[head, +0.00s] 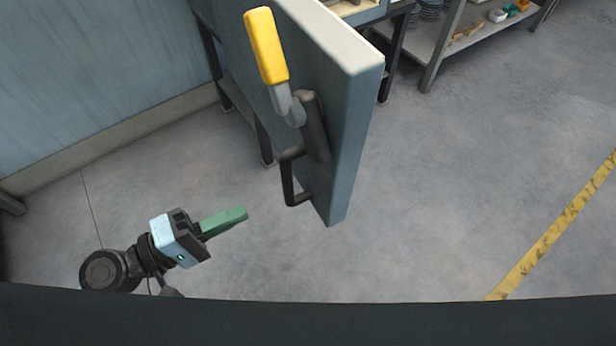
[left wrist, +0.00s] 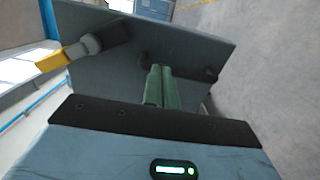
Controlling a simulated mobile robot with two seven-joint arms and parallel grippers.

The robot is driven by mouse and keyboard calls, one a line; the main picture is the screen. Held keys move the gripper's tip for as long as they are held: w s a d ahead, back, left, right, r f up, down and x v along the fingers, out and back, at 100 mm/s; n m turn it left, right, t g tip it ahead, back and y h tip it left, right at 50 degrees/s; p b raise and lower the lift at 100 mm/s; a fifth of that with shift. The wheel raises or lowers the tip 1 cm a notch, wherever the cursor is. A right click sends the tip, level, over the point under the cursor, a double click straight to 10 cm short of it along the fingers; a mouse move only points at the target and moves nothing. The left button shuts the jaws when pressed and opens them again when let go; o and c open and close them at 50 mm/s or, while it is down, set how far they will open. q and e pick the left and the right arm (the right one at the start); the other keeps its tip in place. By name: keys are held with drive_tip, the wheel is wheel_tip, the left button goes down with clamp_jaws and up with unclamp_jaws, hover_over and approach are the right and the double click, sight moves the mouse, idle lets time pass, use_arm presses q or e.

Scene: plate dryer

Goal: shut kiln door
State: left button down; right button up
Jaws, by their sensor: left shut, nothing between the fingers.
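The kiln door (head: 350,120) stands swung open in the head view, a thick blue-grey slab seen nearly edge-on. Its outer face carries a lever with a yellow grip (head: 265,45) and, below it, a dark bar handle (head: 290,180). My left gripper (head: 240,214) has green fingers, is shut and empty, and is to the left of and below the bar handle, apart from it in the head view. In the left wrist view the shut fingers (left wrist: 161,88) point toward the door face (left wrist: 190,45), with the yellow grip (left wrist: 52,62) at left. My right gripper is not in view.
A blue-grey wall (head: 90,80) is at the left. A low shelf (head: 440,35) with bowls and small items stands at the back right. The concrete floor to the right is clear, with a yellow line (head: 550,235) along it.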

sight(324, 175)
use_arm(q)
drive_tip(key=p+x, duration=0.4)
drive_tip(key=x, duration=0.8)
drive_tip(key=shift+w+d+r, duration=0.15)
drive_tip(key=shift+d, duration=0.25)
drive_tip(key=shift+w+d, duration=0.3)
drive_tip(key=shift+d, duration=0.25)
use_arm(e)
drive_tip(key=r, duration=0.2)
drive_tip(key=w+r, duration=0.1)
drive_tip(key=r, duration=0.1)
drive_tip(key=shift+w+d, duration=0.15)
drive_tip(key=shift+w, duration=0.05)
